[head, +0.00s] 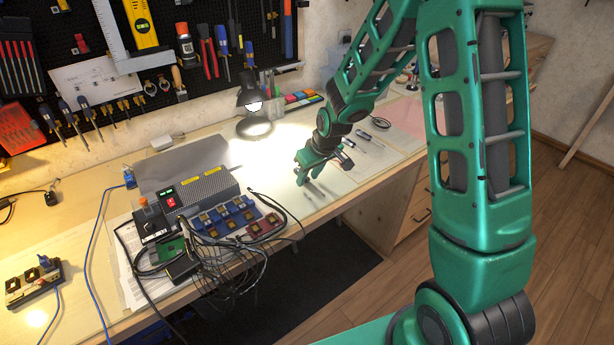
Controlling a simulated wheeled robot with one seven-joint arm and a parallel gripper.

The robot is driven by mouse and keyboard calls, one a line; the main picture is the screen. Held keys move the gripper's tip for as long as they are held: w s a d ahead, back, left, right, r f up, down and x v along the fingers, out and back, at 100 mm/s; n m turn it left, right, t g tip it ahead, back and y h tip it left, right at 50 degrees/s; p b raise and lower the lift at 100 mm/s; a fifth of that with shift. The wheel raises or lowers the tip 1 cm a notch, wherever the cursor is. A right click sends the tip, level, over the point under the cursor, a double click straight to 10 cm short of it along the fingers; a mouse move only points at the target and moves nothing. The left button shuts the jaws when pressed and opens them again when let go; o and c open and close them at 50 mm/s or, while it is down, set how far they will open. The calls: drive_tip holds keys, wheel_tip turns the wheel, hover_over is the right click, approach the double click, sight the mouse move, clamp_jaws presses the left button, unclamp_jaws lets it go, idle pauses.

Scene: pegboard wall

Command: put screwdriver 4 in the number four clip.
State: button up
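My gripper (304,178) is over the bench to the right of the grey power unit, pointing down. At this size I cannot tell whether its fingers are open or shut, or whether anything is between them. Slim tools that look like screwdrivers (347,157) lie on a pale sheet just right of the gripper, partly behind it. Several screwdrivers (68,110) hang in a row of clips low on the pegboard (190,80) at the left. No clip or screwdriver number is readable, so I cannot tell which is number four.
A lit lamp (251,100) stands behind my gripper. Pliers (208,50) and a yellow level (141,24) hang above. The bright bench area beside the gripper is mostly clear.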

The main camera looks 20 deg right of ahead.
drive_tip(key=shift+r, duration=0.1)
drive_tip(key=v, duration=1.2)
drive_tip(key=shift+d, duration=0.1)
drive_tip(key=s+d+r+m+g+h, duration=0.1)
drive_tip(key=s+d+r+m+g, duration=0.2)
drive_tip(key=s+d, duration=0.6)
drive_tip(key=s+d+r+m+h, duration=0.1)
drive_tip(key=s+d+r+m, duration=0.4)
drive_tip(key=s, duration=0.9)
drive_tip(key=s+d+f+m+g, duration=0.1)
drive_tip(key=s+m, duration=0.1)
drive_tip(key=s, duration=0.8)
drive_tip(key=shift+s+f+y, duration=0.2)
drive_tip(key=shift+f+y, duration=0.05)
drive_tip(key=shift+y, duration=0.15)
